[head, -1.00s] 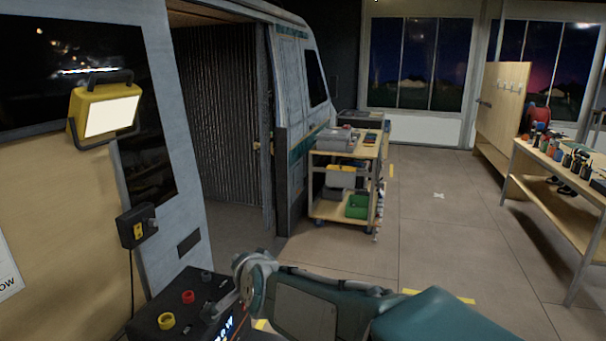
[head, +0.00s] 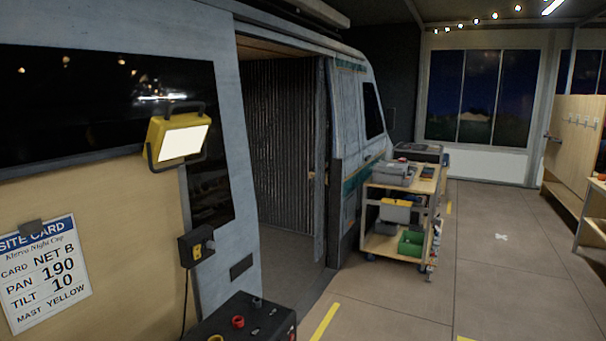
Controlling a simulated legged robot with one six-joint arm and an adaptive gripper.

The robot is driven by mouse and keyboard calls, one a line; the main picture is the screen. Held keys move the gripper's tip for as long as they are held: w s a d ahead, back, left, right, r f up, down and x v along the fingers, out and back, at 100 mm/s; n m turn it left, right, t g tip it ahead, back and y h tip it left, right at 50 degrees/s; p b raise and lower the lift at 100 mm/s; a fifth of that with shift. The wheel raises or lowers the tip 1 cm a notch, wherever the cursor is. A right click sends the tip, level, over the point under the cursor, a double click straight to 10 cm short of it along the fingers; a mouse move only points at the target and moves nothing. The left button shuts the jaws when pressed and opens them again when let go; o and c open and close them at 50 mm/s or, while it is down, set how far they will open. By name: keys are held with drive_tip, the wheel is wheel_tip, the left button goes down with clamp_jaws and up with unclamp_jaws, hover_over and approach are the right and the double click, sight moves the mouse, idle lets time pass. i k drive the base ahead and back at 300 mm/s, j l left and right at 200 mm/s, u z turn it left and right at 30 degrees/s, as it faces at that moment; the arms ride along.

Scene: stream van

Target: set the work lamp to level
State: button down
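The yellow work lamp (head: 178,137) is mounted on the van's side at the left of the head view. Its white face is lit and points right and a little downward, and it looks tilted. A dark handle tops it and a dark bracket holds it. A small black box with a yellow switch or socket (head: 197,247) is fixed to the wall below the lamp, with a cable hanging from it. My gripper is not in view.
A black control box with a red knob (head: 238,321) is at the bottom. The van doorway (head: 280,160) is open.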

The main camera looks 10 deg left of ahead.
sight(172, 138)
drive_tip(key=u, duration=1.35)
drive_tip(key=l+u, duration=0.3)
drive_tip(key=l, duration=0.3)
drive_tip(key=l+u, duration=0.25)
drive_tip(key=l, duration=0.35)
drive_tip(key=k+l+u, duration=0.3)
drive_tip(key=l, duration=0.25)
drive_tip(key=i, duration=0.1)
